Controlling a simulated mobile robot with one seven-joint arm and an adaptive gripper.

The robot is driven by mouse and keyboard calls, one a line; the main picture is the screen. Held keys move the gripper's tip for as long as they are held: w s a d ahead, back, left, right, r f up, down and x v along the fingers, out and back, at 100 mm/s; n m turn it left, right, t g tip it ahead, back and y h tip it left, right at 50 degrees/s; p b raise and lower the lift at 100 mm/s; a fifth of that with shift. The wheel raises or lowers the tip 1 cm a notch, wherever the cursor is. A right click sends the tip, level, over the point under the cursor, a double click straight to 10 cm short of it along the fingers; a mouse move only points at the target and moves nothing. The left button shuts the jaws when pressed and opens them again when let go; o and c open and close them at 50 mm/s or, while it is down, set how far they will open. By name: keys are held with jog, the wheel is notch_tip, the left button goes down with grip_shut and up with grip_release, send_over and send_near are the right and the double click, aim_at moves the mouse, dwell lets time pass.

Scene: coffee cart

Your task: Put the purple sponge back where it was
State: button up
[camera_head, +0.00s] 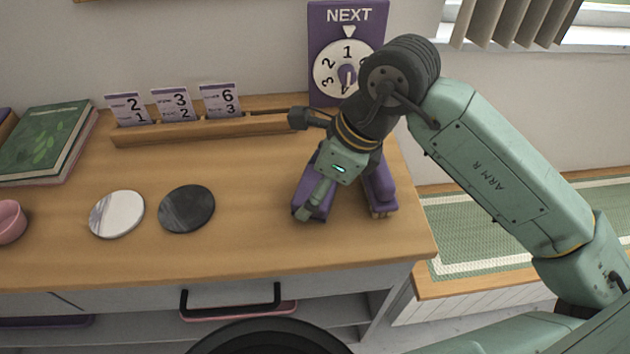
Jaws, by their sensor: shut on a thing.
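My gripper (318,198) is at the right end of the wooden counter, pointing down, and is shut on a purple block that I take for the purple sponge (326,203). A finger covers part of it, and I cannot tell whether it touches the counter. A second purple piece (380,188) with a brownish lower edge is just right of my gripper, close to the counter's right edge.
A white disc (117,214) and a dark disc (187,209) lie on the counter (245,240). Behind stands a wooden rail (200,131) with number cards. A purple NEXT dial sign (322,50) is behind my wrist. Books (45,142) and a pink cup (10,222) are left.

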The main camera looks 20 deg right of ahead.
jog(key=shift+f, duration=0.2)
jog(key=o, duration=1)
jog(key=shift+r, duration=0.1)
jog(key=shift+r+p, duration=0.25)
jog(key=shift+p, duration=0.05)
jog(key=shift+s+d+r+b, duration=0.1)
jog(key=shift+d+r+b, duration=0.15)
jog(key=shift+r+b, duration=0.05)
jog(key=b+v, duration=0.1)
jog(key=v, duration=1)
jog(key=shift+a, duration=0.15)
